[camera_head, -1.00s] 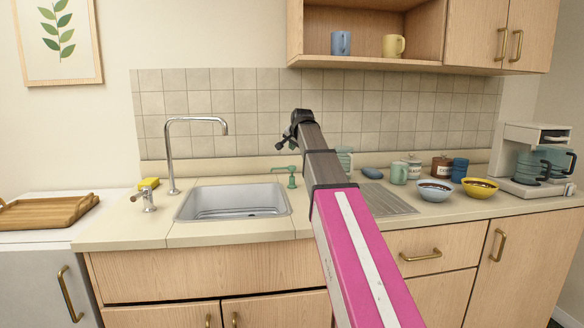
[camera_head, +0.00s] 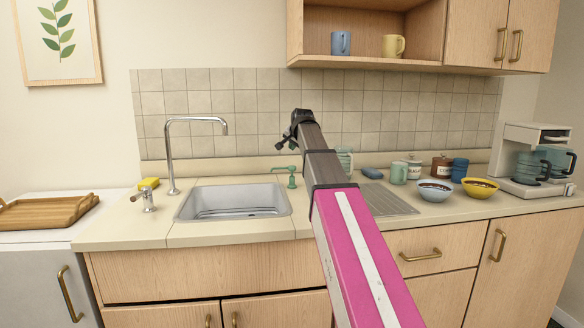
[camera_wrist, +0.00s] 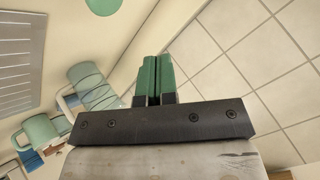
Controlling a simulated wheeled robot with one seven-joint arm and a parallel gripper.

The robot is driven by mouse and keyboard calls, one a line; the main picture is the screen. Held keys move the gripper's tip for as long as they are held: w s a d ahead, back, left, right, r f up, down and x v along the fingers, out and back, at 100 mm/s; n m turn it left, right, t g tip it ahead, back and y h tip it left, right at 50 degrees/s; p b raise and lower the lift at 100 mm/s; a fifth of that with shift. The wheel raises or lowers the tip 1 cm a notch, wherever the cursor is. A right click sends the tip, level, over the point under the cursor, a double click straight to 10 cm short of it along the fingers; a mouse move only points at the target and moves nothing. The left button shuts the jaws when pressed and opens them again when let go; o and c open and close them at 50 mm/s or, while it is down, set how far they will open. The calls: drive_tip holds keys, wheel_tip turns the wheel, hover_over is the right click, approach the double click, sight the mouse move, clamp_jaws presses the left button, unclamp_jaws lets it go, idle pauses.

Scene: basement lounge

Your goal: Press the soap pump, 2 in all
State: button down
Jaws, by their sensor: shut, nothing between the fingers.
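The green soap pump (camera_head: 291,178) stands upright on the counter at the right back corner of the sink, its spout pointing left. My gripper (camera_head: 281,146) is above it in the head view, with no contact visible. In the wrist view my gripper's two green fingers (camera_wrist: 154,77) are pressed together with nothing between them. A round green shape (camera_wrist: 103,4) is cut off by the top edge of the wrist view; I cannot tell for sure whether it is the pump's top.
The steel sink (camera_head: 195,207) and tall faucet (camera_head: 171,160) are left of the pump. Mugs (camera_head: 399,174), bowls (camera_head: 435,191) and a coffee maker (camera_head: 530,165) stand right. The tiled wall (camera_head: 240,120) is behind.

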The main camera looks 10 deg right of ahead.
drive_tip(key=shift+r, duration=0.15)
wheel_tip(320, 180, up, 4)
drive_tip(key=shift+f, duration=0.15)
idle(0.3)
drive_tip(key=shift+f, duration=0.1)
drive_tip(key=shift+f, duration=4.35)
drive_tip(key=shift+f, duration=0.2)
drive_tip(key=shift+f, duration=0.25)
